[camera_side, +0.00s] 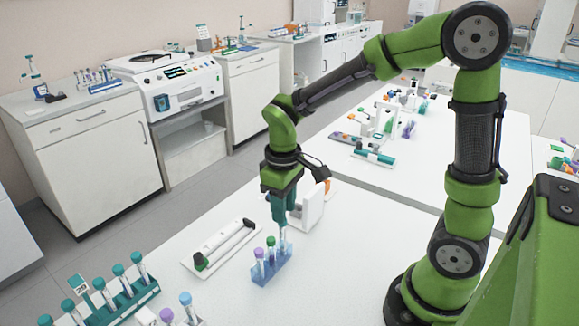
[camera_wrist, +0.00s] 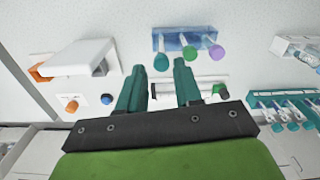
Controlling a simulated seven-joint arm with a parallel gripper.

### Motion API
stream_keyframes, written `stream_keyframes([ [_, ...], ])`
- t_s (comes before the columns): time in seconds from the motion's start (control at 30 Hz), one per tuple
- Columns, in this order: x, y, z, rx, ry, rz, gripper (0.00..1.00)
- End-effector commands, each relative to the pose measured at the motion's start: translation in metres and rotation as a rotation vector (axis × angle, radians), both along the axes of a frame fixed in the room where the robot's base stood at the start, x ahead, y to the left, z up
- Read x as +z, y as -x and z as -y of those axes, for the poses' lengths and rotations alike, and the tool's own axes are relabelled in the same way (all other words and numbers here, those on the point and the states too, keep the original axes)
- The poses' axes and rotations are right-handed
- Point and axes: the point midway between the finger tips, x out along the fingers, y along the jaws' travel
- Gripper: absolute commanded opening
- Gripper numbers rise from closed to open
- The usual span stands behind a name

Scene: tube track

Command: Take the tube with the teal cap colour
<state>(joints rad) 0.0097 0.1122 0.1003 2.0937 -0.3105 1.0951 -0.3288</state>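A small blue rack (camera_side: 272,268) stands on the white table, holding a purple-capped tube (camera_side: 258,253), a green-capped tube (camera_side: 270,242) and a third tube under my gripper (camera_side: 283,222). The wrist view shows the same rack (camera_wrist: 172,41) with a teal cap (camera_wrist: 161,62), a green cap (camera_wrist: 189,52) and a purple cap (camera_wrist: 216,52). My gripper (camera_wrist: 160,66) is open there, its teal fingers spread apart. The teal cap appears in the gap between the fingertips. I cannot tell whether either finger touches it.
A teal rack (camera_side: 125,302) with several teal-capped tubes stands at the front left. A white tray with a dark rod (camera_side: 225,243) lies left of the blue rack. A white device (camera_side: 309,207) stands close behind my gripper.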

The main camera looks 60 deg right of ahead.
Motion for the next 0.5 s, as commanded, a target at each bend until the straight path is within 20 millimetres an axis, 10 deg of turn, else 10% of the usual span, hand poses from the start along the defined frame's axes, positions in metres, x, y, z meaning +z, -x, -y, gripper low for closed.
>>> stream_keyframes([
  [0.5, -0.046, -0.003, -0.002, 0.0, -0.001, -0.001, 0.34],
])
